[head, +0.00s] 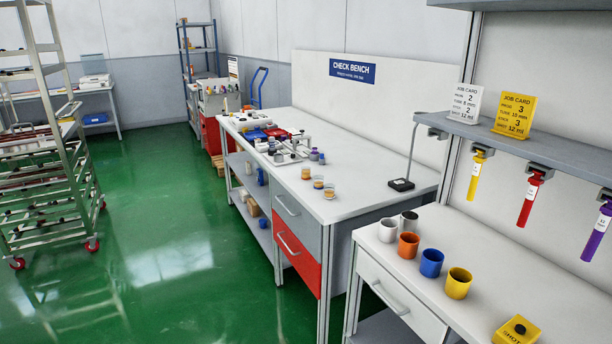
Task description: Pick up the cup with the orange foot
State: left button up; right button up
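Neither of my grippers is in view. A wholly orange cup (408,245) stands upright on the near bench at the right. Beside it stand a white cup (388,231), a dark grey cup (408,222), a blue cup (431,263) and a yellow cup (458,283). On the check bench, near its front corner, are small pale cups with orange or tan parts: one at the back (306,172), one in the middle (318,182) and one in front (329,190). They are too small to tell which has an orange foot.
The check bench (365,197) has bare top around the small cups and a black-based stand (401,184) at right. Its far end holds several trays and parts. A shelf (560,145) with hanging tubes overhangs the near bench. A wheeled rack (45,170) stands left; green floor (165,250) is clear.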

aim_at(305, 170)
jog(key=i+j+z, duration=0.35)
jog(key=i, duration=0.4)
jog(key=i+j+z, duration=0.35)
jog(key=i+j, duration=0.3)
